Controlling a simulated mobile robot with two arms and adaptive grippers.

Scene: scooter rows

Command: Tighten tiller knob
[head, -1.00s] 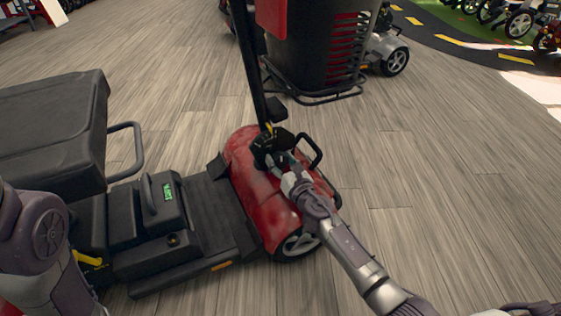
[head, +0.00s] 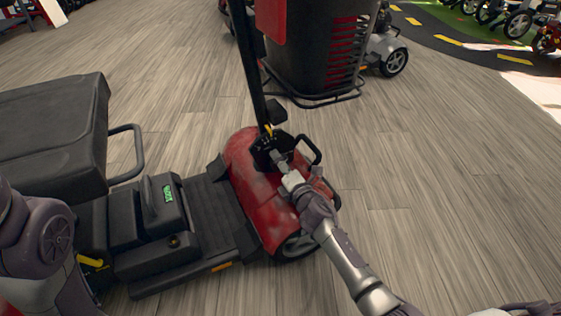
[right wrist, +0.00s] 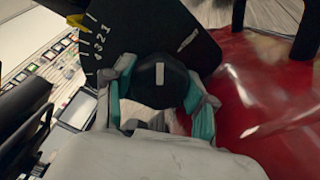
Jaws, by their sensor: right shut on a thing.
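The red scooter (head: 262,205) stands on the floor with its black tiller post (head: 247,65) leaning up and away to the left. At the tiller's foot is a black plate (right wrist: 125,35) with white numbers and marks. The black tiller knob (right wrist: 160,82), with a pale bar mark on its face, sits beside this plate. My right gripper (head: 277,157) is at the tiller's foot. In the right wrist view its teal-padded fingers (right wrist: 158,95) are closed around the knob from both sides. In the head view the knob is too small and covered to make out. My left gripper is out of view.
A black loop handle (head: 310,150) stands close to the right of my right gripper. A black basket (head: 310,60) hangs beyond the tiller. The scooter's seat (head: 50,130) is at left. Wooden floor (head: 430,190) is open to the right.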

